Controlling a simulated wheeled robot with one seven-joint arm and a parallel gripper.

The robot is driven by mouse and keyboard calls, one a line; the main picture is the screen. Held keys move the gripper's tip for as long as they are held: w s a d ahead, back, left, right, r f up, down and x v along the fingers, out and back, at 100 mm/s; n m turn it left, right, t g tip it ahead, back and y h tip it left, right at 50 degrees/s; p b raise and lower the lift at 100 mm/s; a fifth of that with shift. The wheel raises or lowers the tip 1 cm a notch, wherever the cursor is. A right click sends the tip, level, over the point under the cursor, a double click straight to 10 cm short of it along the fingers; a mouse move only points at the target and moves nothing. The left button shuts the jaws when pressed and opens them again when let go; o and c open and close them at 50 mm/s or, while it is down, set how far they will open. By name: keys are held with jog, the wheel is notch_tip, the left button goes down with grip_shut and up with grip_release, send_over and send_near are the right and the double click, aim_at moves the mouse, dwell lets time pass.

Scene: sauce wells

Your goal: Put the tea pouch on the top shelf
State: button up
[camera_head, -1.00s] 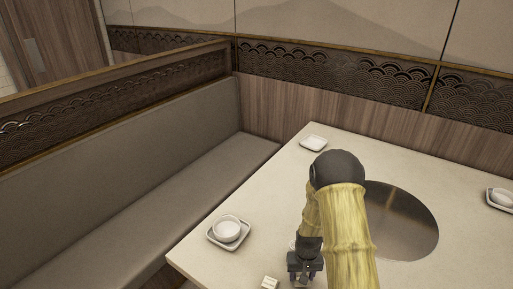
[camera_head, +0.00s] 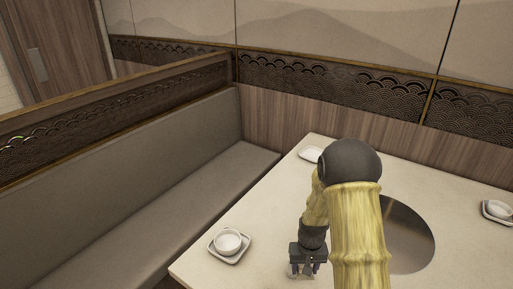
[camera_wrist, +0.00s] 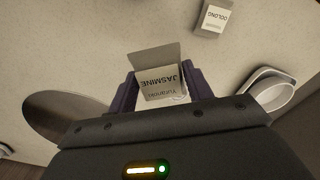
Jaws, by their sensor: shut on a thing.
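In the wrist view, my gripper (camera_wrist: 162,84) is shut on a pale tea pouch (camera_wrist: 160,88) labelled JASMINE, which sits between its two purple fingers. A second pouch (camera_wrist: 214,18), labelled OOLONG, lies on the table apart from my gripper. In the head view, my gripper (camera_head: 304,271) points down over the near part of the table, and I cannot make out the held pouch there. No shelf shows in either view.
The pale table (camera_head: 205,275) has a dark round plate (camera_head: 408,235) set in it, partly behind my arm. A white bowl on a square saucer (camera_head: 229,242) stands left of my gripper. Other tableware sits at the back (camera_head: 310,153) and right (camera_head: 497,210). A bench (camera_head: 150,215) runs along the left.

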jog(key=shift+r, duration=0.95)
notch_tip(320, 180, down, 14)
jog(key=b, duration=0.5)
jog(key=shift+f+b, duration=0.25)
jog(key=shift+b, duration=0.15)
jog(key=shift+r, duration=0.1)
notch_tip(320, 180, up, 14)
jog(key=p, duration=0.6)
jog(key=shift+r, duration=0.15)
notch_tip(320, 180, down, 14)
jog(key=b, duration=0.6)
jog(key=shift+f, duration=0.25)
jog(key=shift+r, duration=0.1)
